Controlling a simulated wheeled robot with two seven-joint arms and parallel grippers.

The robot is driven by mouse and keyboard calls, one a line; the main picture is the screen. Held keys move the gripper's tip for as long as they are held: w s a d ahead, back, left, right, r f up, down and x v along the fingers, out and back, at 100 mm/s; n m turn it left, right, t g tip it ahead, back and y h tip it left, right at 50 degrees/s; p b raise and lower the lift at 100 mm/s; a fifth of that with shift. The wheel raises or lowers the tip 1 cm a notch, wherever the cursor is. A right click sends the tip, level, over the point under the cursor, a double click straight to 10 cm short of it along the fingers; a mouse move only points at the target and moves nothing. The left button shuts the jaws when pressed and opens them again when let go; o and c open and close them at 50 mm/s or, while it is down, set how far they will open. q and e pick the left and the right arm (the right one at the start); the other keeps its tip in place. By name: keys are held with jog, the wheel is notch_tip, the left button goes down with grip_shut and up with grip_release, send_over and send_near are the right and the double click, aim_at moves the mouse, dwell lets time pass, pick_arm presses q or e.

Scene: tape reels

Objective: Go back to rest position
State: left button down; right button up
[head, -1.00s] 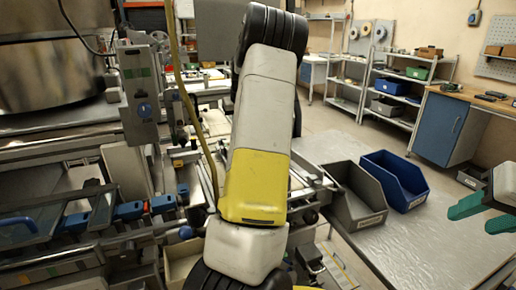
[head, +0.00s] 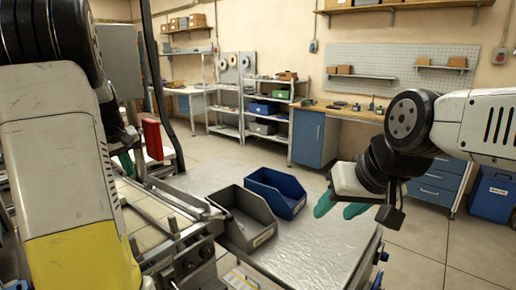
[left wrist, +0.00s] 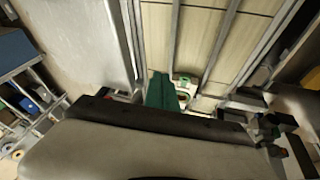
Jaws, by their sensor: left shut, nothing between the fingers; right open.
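My left arm fills the left side of the head view, its white and yellow link close to the camera. My left gripper (head: 126,164) shows there only as a bit of green, mostly hidden behind the arm. In the left wrist view its green fingers (left wrist: 162,91) are together and hold nothing, over or near a slatted surface. My right gripper (head: 339,207) has green fingers spread apart, empty, above the right side of the metal table.
A grey bin (head: 244,236) and a blue bin (head: 290,207) stand side by side on the metal table (head: 318,248). Shelves (head: 227,130) and a blue cabinet (head: 312,140) stand behind. Tape reels (head: 245,62) hang at the back. Open floor lies at right.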

pick_arm(q)
jog(key=s+d+r+m+t+h, duration=0.1)
jog(key=s+d+r+m, duration=0.15)
jog(key=s+d, duration=0.45)
jog(key=s+d+r+m+h, duration=0.2)
jog(key=s+d+r, duration=0.15)
jog(key=d, duration=0.65)
jog(key=s+d+f+m, duration=0.1)
jog(key=s+d+m, duration=0.1)
jog(key=s+d, duration=0.3)
jog(key=s+d+f+m, duration=0.1)
jog(key=s+d, duration=0.3)
jog(key=s, duration=0.5)
jog(key=shift+s+d+m+t, duration=0.25)
jog(key=shift+d+m+t, duration=0.15)
jog(key=shift+m, duration=0.35)
jog(key=shift+w, duration=0.1)
